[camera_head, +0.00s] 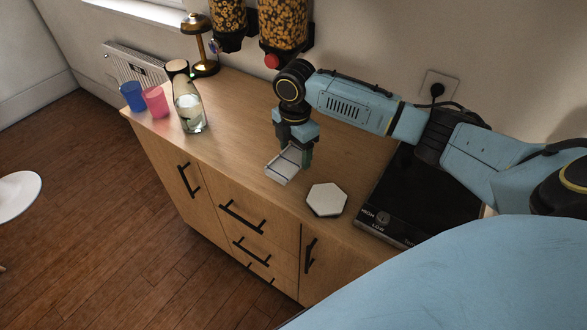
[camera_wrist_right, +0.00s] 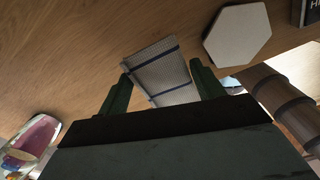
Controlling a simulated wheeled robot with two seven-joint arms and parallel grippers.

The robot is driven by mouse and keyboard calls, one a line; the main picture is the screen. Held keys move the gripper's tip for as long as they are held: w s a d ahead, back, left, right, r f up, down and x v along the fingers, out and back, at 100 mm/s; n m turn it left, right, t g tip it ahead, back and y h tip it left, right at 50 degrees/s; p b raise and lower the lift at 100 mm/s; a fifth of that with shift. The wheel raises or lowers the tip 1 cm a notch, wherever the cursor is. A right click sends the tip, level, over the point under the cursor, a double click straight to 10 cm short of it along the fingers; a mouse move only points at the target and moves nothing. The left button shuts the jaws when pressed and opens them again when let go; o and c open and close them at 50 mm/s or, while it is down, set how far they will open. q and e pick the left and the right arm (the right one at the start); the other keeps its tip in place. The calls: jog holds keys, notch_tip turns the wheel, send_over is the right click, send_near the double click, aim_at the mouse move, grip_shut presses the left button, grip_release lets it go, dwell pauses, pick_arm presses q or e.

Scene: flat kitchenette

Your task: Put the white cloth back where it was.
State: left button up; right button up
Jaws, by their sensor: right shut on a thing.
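The white cloth (camera_head: 282,168) looks like a small flat folded piece. In the wrist view the cloth (camera_wrist_right: 163,68) is pale with dark blue stripes and sits between the two green fingers. My right gripper (camera_head: 296,157) points down over the wooden counter and is shut on the cloth; its fingers also show in the wrist view (camera_wrist_right: 160,76). The cloth is at or just above the counter top; I cannot tell whether it touches. My left gripper is not in view.
A white hexagonal tile (camera_head: 326,199) lies close right of the cloth, beside a black hob (camera_head: 425,190). A glass bottle (camera_head: 188,108), a pink cup (camera_head: 156,101), a blue cup (camera_head: 132,96) and a lamp (camera_head: 203,66) stand left. The counter between bottle and cloth is clear.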

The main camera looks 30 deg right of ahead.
aim_at(295, 165)
jog(key=shift+f+b, duration=0.3)
jog(key=shift+f, duration=2.4)
jog(key=shift+f, duration=0.15)
jog(key=o, duration=1.2)
jog(key=shift+o, duration=0.2)
notch_tip(295, 165, up, 12)
jog(key=shift+r+p, duration=0.2)
jog(key=shift+p, duration=0.6)
